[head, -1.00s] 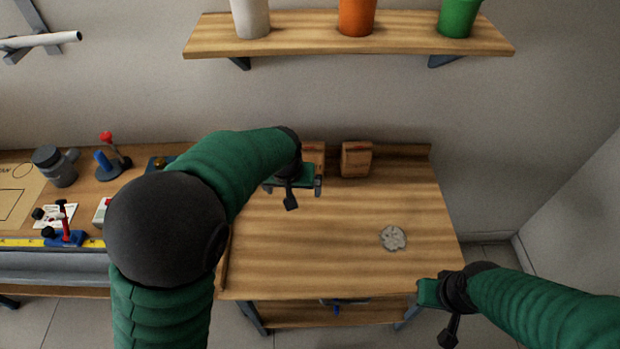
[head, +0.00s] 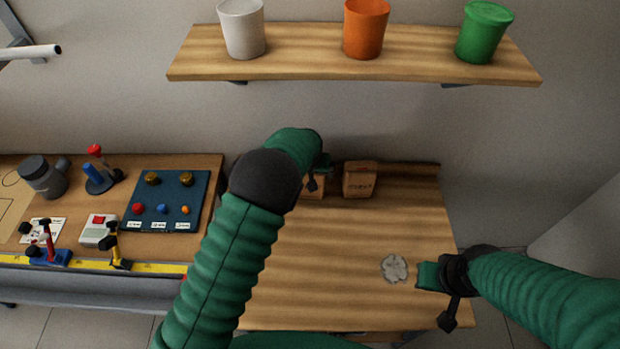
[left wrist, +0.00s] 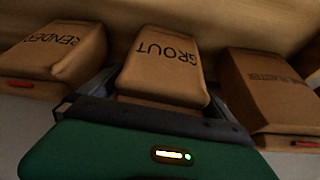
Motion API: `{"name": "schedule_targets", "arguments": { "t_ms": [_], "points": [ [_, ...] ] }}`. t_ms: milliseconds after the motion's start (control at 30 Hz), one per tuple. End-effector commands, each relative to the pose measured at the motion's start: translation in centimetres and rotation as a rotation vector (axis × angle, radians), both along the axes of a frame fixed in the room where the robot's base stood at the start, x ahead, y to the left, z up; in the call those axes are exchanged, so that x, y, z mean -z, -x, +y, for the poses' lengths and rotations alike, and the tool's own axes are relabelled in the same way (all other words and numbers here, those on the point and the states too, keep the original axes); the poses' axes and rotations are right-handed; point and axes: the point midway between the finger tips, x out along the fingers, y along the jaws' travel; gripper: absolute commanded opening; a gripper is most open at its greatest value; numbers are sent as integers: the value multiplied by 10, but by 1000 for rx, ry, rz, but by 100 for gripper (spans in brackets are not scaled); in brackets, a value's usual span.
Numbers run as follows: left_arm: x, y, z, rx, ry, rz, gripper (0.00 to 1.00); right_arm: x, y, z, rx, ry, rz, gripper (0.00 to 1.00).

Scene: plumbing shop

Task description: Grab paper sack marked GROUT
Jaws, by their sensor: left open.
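Three brown paper sacks stand in a row in the left wrist view. The one marked GROUT (left wrist: 165,65) is in the middle, with its lettering upside down. My left gripper (left wrist: 155,100) is open, close in front of the GROUT sack, with dark finger parts toward both its sides; I cannot tell whether they touch it. In the head view my left gripper (head: 318,172) is at the back of the wooden bench, partly hiding a sack (head: 313,190). My right gripper (head: 428,275) is over the bench's right front edge; its jaw opening is unclear.
Sacks marked RENDER (left wrist: 55,55) and PLASTER (left wrist: 270,90) flank the GROUT sack closely. A sack (head: 360,180) shows right of my left gripper. A shelf (head: 310,67) with buckets hangs above.

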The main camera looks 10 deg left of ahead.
Motion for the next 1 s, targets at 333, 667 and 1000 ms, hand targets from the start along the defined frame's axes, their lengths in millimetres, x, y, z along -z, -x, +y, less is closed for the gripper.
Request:
{"name": "schedule_targets", "arguments": {
  "t_ms": [333,667,1000],
  "points": [
    [8,-3,0,0,1,-3,93,0,0,0,0,0,0,0],
    [9,-4,0,0,1,-1,50,0,0,0,0,0,0,0],
    [8,-5,0,1,1,-6,18,0,0,0,0,0,0,0]
  ]
}}
